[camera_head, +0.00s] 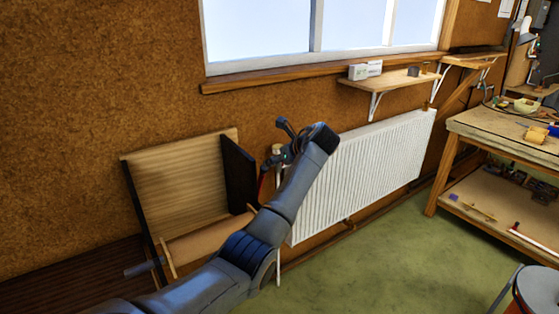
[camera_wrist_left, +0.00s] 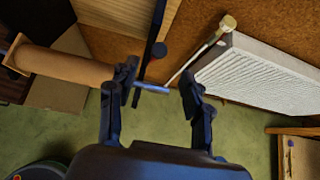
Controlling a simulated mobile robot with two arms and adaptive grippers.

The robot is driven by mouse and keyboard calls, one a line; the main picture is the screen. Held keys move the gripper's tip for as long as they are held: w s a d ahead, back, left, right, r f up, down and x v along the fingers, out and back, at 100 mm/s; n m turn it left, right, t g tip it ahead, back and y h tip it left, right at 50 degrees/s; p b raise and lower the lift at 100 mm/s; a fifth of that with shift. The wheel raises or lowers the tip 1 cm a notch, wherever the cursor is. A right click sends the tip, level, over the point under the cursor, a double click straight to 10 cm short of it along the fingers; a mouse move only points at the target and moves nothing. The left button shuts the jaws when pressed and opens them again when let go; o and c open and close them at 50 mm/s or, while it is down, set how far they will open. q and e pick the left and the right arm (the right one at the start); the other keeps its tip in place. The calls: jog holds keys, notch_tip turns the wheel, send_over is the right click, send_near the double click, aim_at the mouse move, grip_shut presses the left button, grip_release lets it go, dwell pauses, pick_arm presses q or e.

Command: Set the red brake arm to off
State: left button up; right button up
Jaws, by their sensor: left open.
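A small red piece (camera_head: 262,181) shows in the head view beside the dark right side of a wooden stand (camera_head: 180,180); it may be the brake arm, most of which is hidden behind my left gripper. My left gripper (camera_head: 283,148) is at the stand's right side, near the radiator's left end. In the left wrist view the left gripper (camera_wrist_left: 160,78) is open, with a short blue-grey rod (camera_wrist_left: 152,88) showing between its fingers beside a dark bar. I cannot tell whether they touch. My right gripper is out of view.
A white radiator (camera_head: 375,165) is on the wall just right of my gripper, with a pale pipe at its near end. A tan roll (camera_wrist_left: 62,65) lies across the stand. A workbench (camera_head: 500,140) stands at right. The green floor between is mostly clear.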

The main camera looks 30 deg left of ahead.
pick_arm(q)
jog(key=shift+d+r, duration=0.1)
jog(key=shift+d, duration=0.05)
jog(key=c, duration=0.4)
jog(key=shift+n+t, duration=0.6)
jog(key=shift+t, duration=0.1)
jog(key=f+b, duration=0.1)
jog(key=f, duration=0.1)
jog(key=f+b, duration=0.2)
jog(key=shift+w+d+f, duration=0.1)
jog(key=shift+w+d, duration=0.05)
jog(key=shift+d, duration=0.25)
grip_shut()
jog(key=n+t+y+b, duration=0.3)
jog(key=n+t+b, duration=0.65)
jog(key=b, duration=0.55)
send_near(265, 172)
jog(key=shift+n, duration=0.35)
jog(key=p+x, duration=0.2)
jog(key=x, duration=0.5)
